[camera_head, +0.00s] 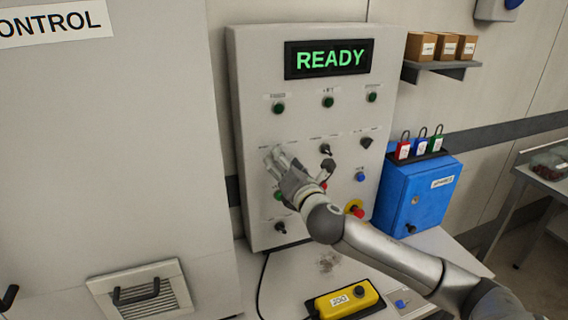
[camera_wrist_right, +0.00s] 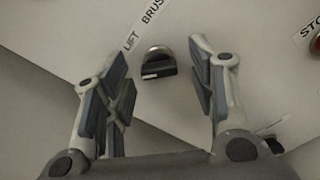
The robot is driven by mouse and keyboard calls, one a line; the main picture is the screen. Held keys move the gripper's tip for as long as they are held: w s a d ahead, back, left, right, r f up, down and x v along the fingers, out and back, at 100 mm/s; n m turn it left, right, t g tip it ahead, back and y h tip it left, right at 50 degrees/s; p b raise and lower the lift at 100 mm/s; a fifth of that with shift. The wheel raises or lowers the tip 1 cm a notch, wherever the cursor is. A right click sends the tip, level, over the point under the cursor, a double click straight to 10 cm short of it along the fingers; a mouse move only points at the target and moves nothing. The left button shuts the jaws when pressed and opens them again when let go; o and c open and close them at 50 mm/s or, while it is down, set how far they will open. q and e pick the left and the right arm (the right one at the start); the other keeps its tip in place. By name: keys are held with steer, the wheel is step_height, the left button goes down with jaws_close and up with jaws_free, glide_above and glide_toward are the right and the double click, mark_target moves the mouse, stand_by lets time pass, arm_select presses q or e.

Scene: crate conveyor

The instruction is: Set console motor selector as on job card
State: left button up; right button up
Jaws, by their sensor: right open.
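The grey console panel (camera_head: 255,62) stands upright with a lit green READY display (camera_head: 330,60). My right gripper (camera_head: 273,155) is at the panel's left side, close to its face, and covers part of it. In the right wrist view my right gripper (camera_wrist_right: 160,80) is open, with a dark selector knob (camera_wrist_right: 158,63) between and slightly beyond its fingers, apparently untouched. The knob has a pale mark, and labels reading LIFT and BRUS… lie beside it. Other dark knobs sit at the panel's middle (camera_head: 326,149) and right (camera_head: 366,142). I cannot make out a job card.
A red-and-yellow stop button (camera_head: 355,209) sits beside my right arm. A blue box (camera_head: 416,190) with padlocks above it is to the right. A yellow pendant (camera_head: 346,299) lies on the bench below. A grey cabinet (camera_head: 110,170) fills the left.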

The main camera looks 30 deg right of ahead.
steer(key=c, duration=1)
steer(key=shift+m, duration=0.3)
steer(key=shift+f+m+p, duration=0.1)
steer(key=shift+m+p, duration=2.75)
steer(key=shift+m, duration=6.85)
